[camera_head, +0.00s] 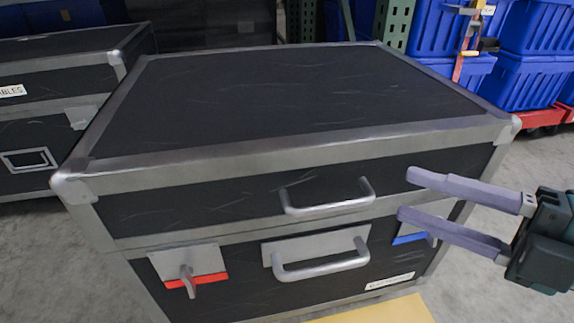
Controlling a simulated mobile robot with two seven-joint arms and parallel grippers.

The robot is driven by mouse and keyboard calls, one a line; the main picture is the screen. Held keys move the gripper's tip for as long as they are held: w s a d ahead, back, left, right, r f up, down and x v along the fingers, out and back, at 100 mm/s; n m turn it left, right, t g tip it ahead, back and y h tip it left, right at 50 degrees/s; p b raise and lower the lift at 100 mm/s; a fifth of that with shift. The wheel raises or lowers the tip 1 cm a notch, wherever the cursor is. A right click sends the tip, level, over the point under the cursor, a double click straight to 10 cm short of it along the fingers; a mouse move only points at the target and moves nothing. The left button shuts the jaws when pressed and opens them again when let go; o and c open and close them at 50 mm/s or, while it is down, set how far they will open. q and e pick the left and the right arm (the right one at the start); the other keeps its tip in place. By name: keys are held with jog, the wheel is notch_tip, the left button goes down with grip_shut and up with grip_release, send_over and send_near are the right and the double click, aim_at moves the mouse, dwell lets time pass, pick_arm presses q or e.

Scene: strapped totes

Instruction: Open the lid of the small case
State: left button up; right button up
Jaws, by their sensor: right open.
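A black case (275,85) with silver metal edges and corners stands in front of me. Its lid is shut. A silver handle (328,208) is on the front of the lid, and a second handle (322,270) is on the body below. A latch with a red strip (190,268) is at the front left. A latch with a blue strip (408,239) is at the front right, partly hidden by my right gripper (407,195). That gripper is open and empty, with its fingers pointing left in front of the case's right side. My left gripper is not in view.
Another black case (50,47) with a white label stands at the left, close to the front one. Blue bins (530,82) on a red base (540,118) stand at the back right. Grey floor (490,240) is bare at the right. A yellow patch (375,312) lies below the case front.

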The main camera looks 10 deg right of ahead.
aim_at(339, 208)
jog(key=shift+n+g+y, duration=0.4)
jog(key=shift+n+g, duration=0.2)
jog(key=w+a+f+b, duration=0.1)
jog(key=a, duration=0.1)
jog(key=w+a+f+b, duration=0.1)
jog(key=w+a+f, duration=0.1)
jog(key=w+a+f+b, duration=0.2)
jog(key=shift+w+a+f, duration=0.1)
jog(key=shift+a+f, duration=0.05)
jog(key=shift+a, duration=0.25)
jog(key=shift+w+a, duration=0.45)
jog(key=shift+a, duration=0.05)
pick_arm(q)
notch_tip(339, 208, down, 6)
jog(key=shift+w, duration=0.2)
pick_arm(e)
jog(key=c, duration=0.7)
grip_shut()
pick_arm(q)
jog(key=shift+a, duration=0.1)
